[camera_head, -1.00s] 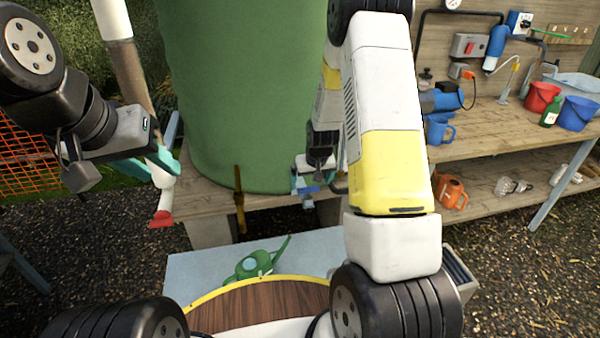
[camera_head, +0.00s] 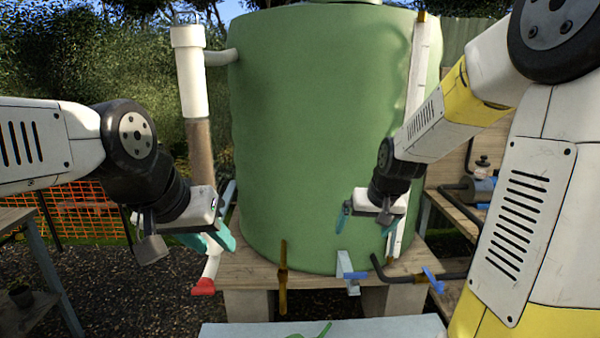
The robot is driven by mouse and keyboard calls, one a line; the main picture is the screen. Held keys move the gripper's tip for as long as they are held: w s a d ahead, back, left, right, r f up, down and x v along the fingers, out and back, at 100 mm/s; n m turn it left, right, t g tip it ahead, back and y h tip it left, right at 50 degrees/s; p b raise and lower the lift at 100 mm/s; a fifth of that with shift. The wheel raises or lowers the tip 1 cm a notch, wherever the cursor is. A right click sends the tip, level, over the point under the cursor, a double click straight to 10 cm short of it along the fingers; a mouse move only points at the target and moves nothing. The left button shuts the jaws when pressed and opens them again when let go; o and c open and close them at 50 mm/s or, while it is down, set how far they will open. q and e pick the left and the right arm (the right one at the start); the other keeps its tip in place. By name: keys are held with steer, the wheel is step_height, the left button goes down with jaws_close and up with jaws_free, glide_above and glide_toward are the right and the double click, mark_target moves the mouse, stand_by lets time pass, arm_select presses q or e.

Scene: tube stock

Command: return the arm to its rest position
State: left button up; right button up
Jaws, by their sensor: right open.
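My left gripper (camera_head: 216,226), with teal fingers, comes in from the left. It overlaps the lower part of a brown and white downpipe (camera_head: 199,145) that ends in a red foot (camera_head: 203,287). Its fingers look apart, but I cannot tell whether they are around the pipe or in front of it. My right gripper (camera_head: 366,222) is open and empty, pointing down in front of the green tank (camera_head: 315,120), above a blue-handled tap (camera_head: 350,270). My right arm runs from the right edge to it.
The tank stands on a wooden platform (camera_head: 246,270). A brass upright piece (camera_head: 283,280) and a dark bent pipe with a blue handle (camera_head: 434,279) are at its front. A light board (camera_head: 380,328) lies below. A workbench (camera_head: 455,215) is partly hidden at right.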

steer(key=s+a+r, duration=0.1)
steer(key=s+r, duration=0.4)
steer(key=s, duration=0.4)
steer(key=s+a+r+t, duration=0.1)
steer(key=s+r, duration=0.4)
steer(key=s, duration=0.5)
steer(key=shift+s+r+y, duration=0.2)
steer(key=shift+s+y, duration=0.05)
steer(key=shift+y, duration=0.15)
